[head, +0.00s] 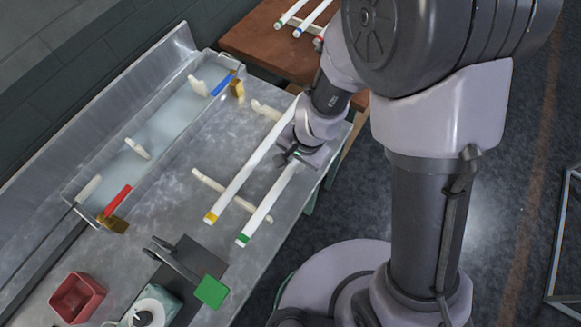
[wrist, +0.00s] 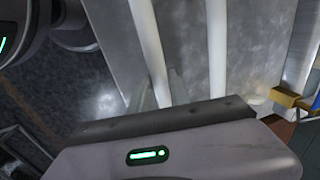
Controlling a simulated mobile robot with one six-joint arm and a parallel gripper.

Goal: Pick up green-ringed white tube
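The green-ringed white tube (head: 268,206) lies near the table's right edge, its green end (head: 242,239) toward the front, over a pale support bar. My gripper (head: 287,157) is low over its far part. In the wrist view, this tube (wrist: 148,40) runs down between my gripper's fingers (wrist: 161,88), one on each side. The fingers look open; whether they touch the tube is unclear. The green ring is outside the wrist view. A yellow-ringed white tube (head: 243,174) lies parallel on the left, and also shows in the wrist view (wrist: 217,50).
A clear trough (head: 150,128) with red and blue pieces and amber brackets stands on the left of the table. At the front are a red box (head: 77,297), a green square (head: 211,292) and a dark stand. More tubes lie on a brown table (head: 262,42) behind.

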